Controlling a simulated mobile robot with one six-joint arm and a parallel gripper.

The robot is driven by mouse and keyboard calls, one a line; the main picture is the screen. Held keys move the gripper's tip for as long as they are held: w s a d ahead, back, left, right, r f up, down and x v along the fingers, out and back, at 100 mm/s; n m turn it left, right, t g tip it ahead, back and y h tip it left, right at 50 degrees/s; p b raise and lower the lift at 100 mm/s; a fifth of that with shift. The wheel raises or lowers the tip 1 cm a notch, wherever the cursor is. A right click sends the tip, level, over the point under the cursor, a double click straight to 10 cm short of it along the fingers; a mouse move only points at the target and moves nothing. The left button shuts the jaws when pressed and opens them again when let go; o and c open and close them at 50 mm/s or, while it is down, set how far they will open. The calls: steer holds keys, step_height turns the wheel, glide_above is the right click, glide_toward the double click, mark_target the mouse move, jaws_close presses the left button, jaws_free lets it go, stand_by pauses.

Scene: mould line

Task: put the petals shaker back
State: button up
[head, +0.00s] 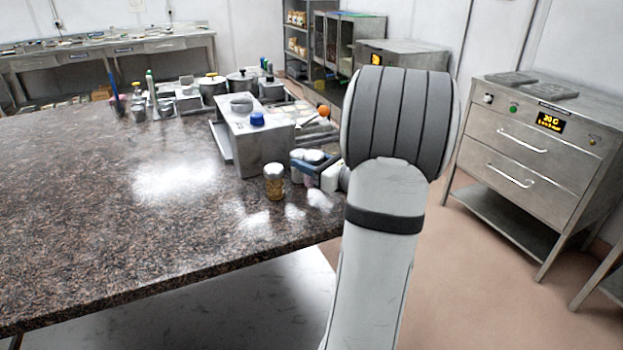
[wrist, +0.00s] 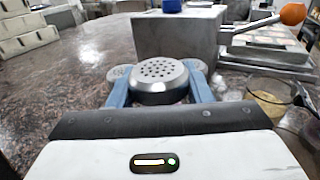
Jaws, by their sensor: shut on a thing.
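The shaker (wrist: 158,74) has a domed metal lid with many holes and sits between the blue fingers of my gripper (wrist: 156,88) in the wrist view. In the head view my gripper (head: 315,170) is over the near right part of the counter, shut on the shaker (head: 314,157). Its body is mostly hidden by the fingers, and I cannot read a label. A second jar (head: 274,182) with amber contents and a pale lid stands on the counter, just left of my gripper.
A steel box (head: 252,145) with a blue cap (head: 257,119) stands right behind my gripper. An orange ball knob (head: 323,111) on a lever sticks out beside it. Pots and tools crowd the counter's back. The counter's left (head: 90,210) is clear.

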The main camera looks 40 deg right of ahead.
steer(key=shift+f, duration=1.85)
steer(key=shift+f, duration=0.1)
steer(key=shift+f+b, duration=0.15)
steer(key=shift+b, duration=0.25)
steer(key=o, duration=1)
steer(key=shift+o, duration=0.2)
